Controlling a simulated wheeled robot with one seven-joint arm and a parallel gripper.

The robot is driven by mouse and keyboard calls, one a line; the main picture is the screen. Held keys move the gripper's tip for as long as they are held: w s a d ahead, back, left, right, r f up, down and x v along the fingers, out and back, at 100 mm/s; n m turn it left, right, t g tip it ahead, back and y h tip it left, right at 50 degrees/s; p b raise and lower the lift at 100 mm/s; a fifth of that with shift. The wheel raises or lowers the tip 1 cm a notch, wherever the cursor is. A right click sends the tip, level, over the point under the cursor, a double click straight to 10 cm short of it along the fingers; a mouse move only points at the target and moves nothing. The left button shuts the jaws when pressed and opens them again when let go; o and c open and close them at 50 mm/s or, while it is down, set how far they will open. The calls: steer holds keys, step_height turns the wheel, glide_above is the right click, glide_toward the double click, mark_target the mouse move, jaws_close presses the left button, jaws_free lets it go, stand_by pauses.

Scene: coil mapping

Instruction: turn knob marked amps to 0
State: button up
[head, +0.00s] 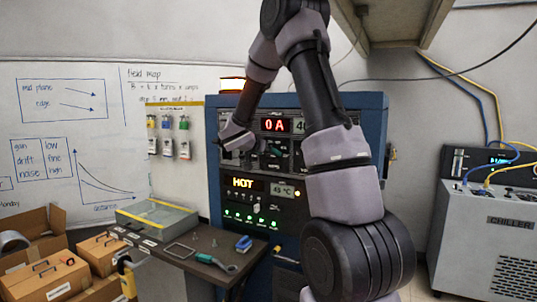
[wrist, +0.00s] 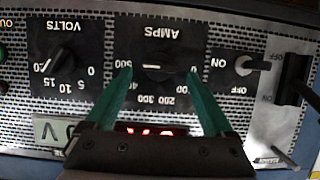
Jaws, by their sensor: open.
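The AMPS knob (wrist: 160,66) is black, on a dial plate that appears upside down in the wrist view. Its white mark lies left of its middle, toward the 500 side; the 0 is on the right. My gripper (wrist: 158,76) is open, its two green fingers on either side of the knob. I cannot tell whether they touch it. In the head view my gripper (head: 242,143) is small, in front of the blue power cabinet (head: 372,112). A red display (head: 275,125) there reads 0 A.
The VOLTS knob (wrist: 50,62) and an ON/OFF toggle (wrist: 246,65) flank the AMPS dial. A larger black switch (wrist: 291,80) is farther right. A lit HOT sign (head: 243,183) is lower on the cabinet. A workbench (head: 205,268) with tools stands in front.

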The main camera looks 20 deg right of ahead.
steer(key=shift+w+d+f, duration=0.2)
steer(key=shift+d, duration=0.2)
steer(key=shift+c, duration=0.3)
steer(key=c, duration=1.3)
